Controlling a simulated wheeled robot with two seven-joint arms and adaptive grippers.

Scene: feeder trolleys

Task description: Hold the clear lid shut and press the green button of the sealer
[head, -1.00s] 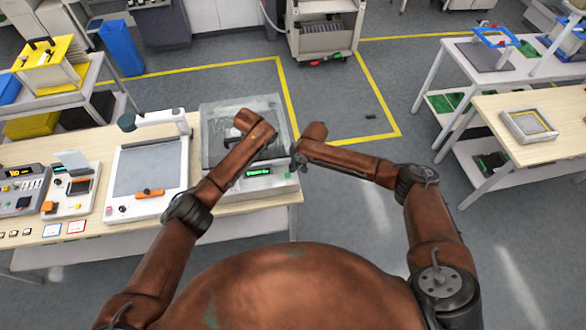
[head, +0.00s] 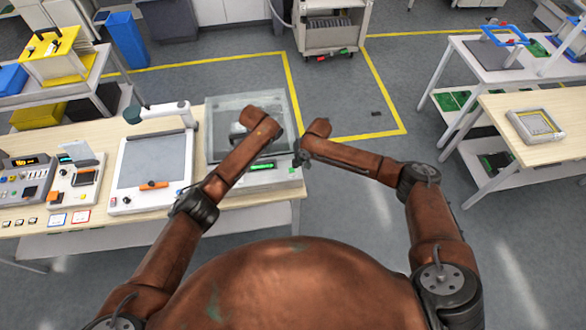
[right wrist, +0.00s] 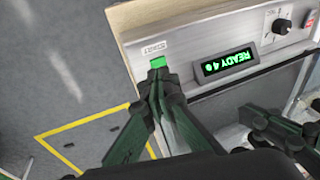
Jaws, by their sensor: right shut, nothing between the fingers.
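The sealer (head: 290,176) stands at the right end of the wooden bench. Its clear lid (head: 222,112) looks down over the chamber. My left arm reaches across the lid, and its gripper is mostly hidden behind the forearm, so its fingers cannot be read. My right gripper (head: 301,158) is at the sealer's front right corner. In the right wrist view its closed, empty fingertips (right wrist: 158,76) are right at the green button (right wrist: 157,62), overlapping its edge; contact cannot be told.
A white-framed press (head: 150,165) with an orange handle stands left of the sealer, with small devices (head: 75,180) beyond it. A second table (head: 545,155) with a tray is at the right.

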